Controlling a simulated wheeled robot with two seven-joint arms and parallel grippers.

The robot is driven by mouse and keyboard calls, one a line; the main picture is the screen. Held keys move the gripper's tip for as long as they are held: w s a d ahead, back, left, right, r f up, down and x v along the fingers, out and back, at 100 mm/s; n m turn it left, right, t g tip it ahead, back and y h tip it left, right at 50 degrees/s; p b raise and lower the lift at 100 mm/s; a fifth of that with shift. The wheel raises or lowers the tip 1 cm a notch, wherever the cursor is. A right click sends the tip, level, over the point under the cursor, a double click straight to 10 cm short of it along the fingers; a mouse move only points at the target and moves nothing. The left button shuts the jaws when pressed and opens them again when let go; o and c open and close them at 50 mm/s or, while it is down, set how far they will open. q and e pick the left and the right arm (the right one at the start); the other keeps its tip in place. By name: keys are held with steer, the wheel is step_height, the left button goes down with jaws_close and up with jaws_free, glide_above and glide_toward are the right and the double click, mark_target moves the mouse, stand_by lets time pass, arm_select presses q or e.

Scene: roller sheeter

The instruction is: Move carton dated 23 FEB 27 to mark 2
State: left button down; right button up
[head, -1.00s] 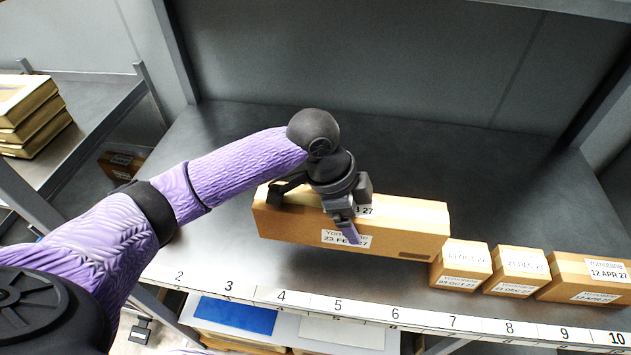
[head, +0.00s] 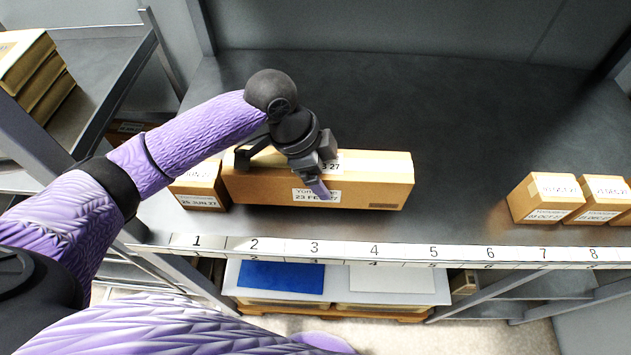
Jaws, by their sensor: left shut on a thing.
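The long brown carton (head: 368,186) has a white front label reading 23 FEB 27. It is over the grey shelf, behind marks 2 to 4 of the number strip. Mark 2 (head: 254,245) is on the strip at the shelf's front edge, left of the carton's middle. My left gripper (head: 290,182) is shut on the carton, reaching over its top, with one finger in front by the label. I cannot tell whether the carton's underside touches the shelf. My right gripper is not in view.
A small carton labelled 25 JUN 27 (head: 197,190) stands close at the long carton's left end. Small cartons, one dated OCT 27 (head: 540,198), stand behind marks 7 and 8. The shelf (head: 460,190) is bare between them and the long carton.

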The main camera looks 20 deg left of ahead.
arm_select(q)
step_height(320, 180, down, 4)
steer(key=shift+r+b, duration=0.2)
steer(key=shift+b, duration=0.35)
steer(key=shift+r, duration=0.1)
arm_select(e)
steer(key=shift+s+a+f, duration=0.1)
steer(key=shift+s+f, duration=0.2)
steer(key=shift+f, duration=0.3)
arm_select(q)
jaws_free()
steer(key=shift+r, duration=0.15)
steer(key=p+v, duration=1)
steer(key=p, duration=0.1)
steer(key=shift+s+a+r+p, duration=0.1)
steer(key=shift+r+p, duration=0.25)
steer(key=shift+s+a+r+p, duration=0.1)
steer(key=shift+a+r+p, duration=0.15)
steer(key=shift+r+p, duration=0.25)
steer(key=shift+f, duration=0.1)
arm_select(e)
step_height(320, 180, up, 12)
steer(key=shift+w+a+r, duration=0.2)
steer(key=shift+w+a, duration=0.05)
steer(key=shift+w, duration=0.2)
